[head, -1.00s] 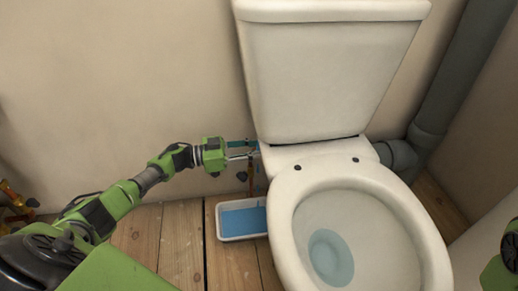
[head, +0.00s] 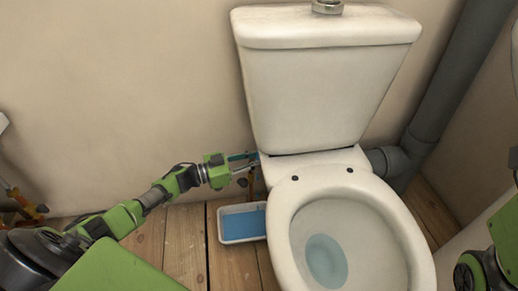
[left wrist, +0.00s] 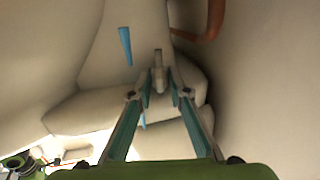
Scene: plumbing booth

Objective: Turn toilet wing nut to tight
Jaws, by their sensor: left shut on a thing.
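The white toilet (head: 315,100) stands against the wall, with its cistern above the bowl. My left gripper (head: 257,162) reaches in from the left to the underside of the cistern's left end. In the left wrist view its two fingers (left wrist: 160,86) close around a small pale grey piece with a stem, which I take as the wing nut (left wrist: 158,73). The fingers cover much of it, and its wings cannot be made out. In the head view the nut is hidden by the fingers and the toilet. My right gripper is out of view; only green arm parts show at the right edge.
A white tray (head: 226,241) with blue liquid lies on the wooden floor below the left gripper. A blue streak (left wrist: 125,45) shows near the fingers. A grey waste pipe (head: 440,95) runs at the right, with copper-coloured pipework (head: 24,208) at far left.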

